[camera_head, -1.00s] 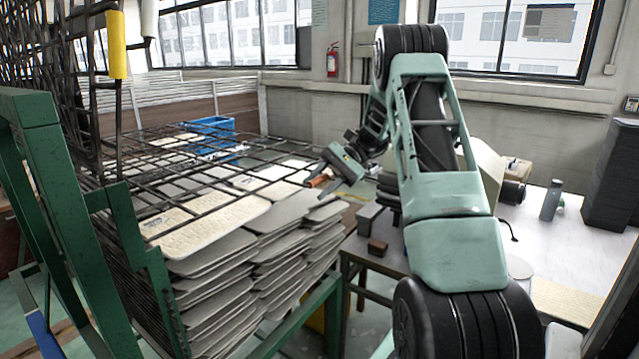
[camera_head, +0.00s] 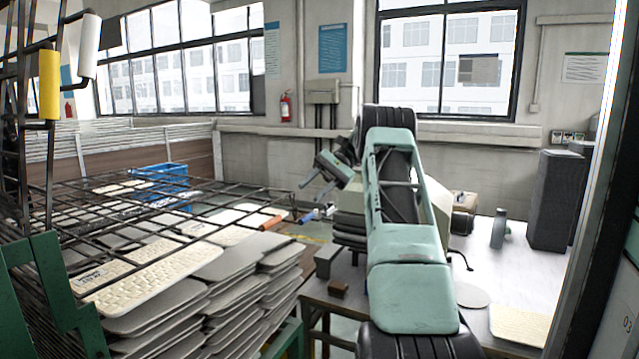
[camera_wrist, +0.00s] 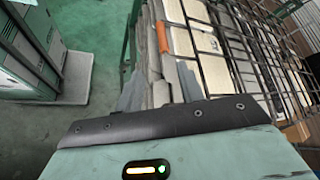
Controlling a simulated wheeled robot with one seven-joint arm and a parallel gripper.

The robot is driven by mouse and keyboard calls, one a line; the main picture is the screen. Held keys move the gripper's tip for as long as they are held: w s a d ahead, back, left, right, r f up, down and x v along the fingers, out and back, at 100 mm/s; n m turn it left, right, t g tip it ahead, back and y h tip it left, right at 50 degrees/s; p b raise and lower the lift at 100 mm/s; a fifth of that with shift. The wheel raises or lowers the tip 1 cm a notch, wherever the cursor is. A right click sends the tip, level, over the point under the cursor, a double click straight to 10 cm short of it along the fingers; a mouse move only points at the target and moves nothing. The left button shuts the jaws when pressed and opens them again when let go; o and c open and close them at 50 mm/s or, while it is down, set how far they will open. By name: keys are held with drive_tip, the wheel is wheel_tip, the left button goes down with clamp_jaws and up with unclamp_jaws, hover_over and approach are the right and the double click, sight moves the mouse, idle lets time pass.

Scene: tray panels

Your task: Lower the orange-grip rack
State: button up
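Raised wire racks with a yellow grip (camera_head: 49,84) and a white grip (camera_head: 90,45) stand at left, by a green frame (camera_head: 60,285). A blue crate (camera_head: 163,182) is behind. A worktable (camera_head: 455,265) with a bottle (camera_head: 499,228) is at right.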

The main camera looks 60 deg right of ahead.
drive_tip(key=shift+p+v, duration=0.5)
drive_tip(key=shift+v, duration=0.55)
idle(0.6)
